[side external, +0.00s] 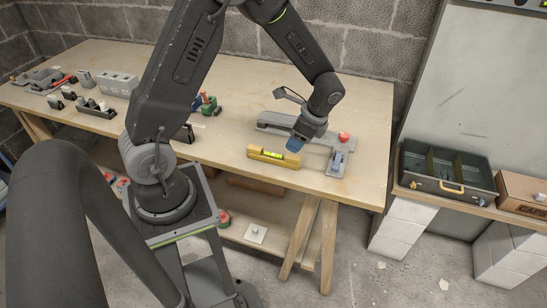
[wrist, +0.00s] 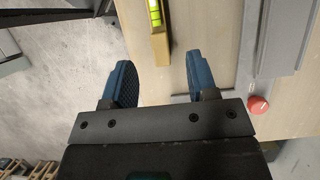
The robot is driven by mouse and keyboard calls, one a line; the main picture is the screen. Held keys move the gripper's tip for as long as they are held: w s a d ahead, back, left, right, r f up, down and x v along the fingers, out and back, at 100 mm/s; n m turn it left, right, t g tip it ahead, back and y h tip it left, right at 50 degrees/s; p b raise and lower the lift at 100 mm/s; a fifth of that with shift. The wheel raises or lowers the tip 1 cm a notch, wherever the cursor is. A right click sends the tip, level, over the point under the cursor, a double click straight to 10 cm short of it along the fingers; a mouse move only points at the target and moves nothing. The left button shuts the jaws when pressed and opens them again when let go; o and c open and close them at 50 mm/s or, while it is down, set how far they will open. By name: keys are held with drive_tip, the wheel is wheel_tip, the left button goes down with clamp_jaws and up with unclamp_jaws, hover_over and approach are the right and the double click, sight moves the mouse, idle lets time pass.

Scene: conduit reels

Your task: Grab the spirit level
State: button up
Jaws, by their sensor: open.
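The spirit level (side external: 273,157) is a yellow bar with a bright green vial, lying near the front edge of the wooden table in the side view. It also shows at the top of the wrist view (wrist: 160,48), with one end in sight and the rest cut off by the frame. My gripper (side external: 294,145) has blue fingers and is just above and beside the level's right end. In the wrist view my gripper (wrist: 159,58) is open, with the level's end lined up between the fingertips. I cannot tell the exact height gap. Nothing is held.
A grey fixture (side external: 336,163) with a red knob (side external: 344,137) stands close behind and right of the level. Sockets and small parts (side external: 96,108) lie on the table's left. A green toolbox (side external: 447,170) sits on a separate bench at right. The table (side external: 225,150) is clear left of the level.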

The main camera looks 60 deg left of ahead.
sight(286, 155)
drive_tip(key=x, duration=0.8)
drive_tip(key=shift+s+d+f, duration=0.1)
drive_tip(key=shift+f, duration=0.05)
drive_tip(key=shift+c, duration=0.4)
clamp_jaws()
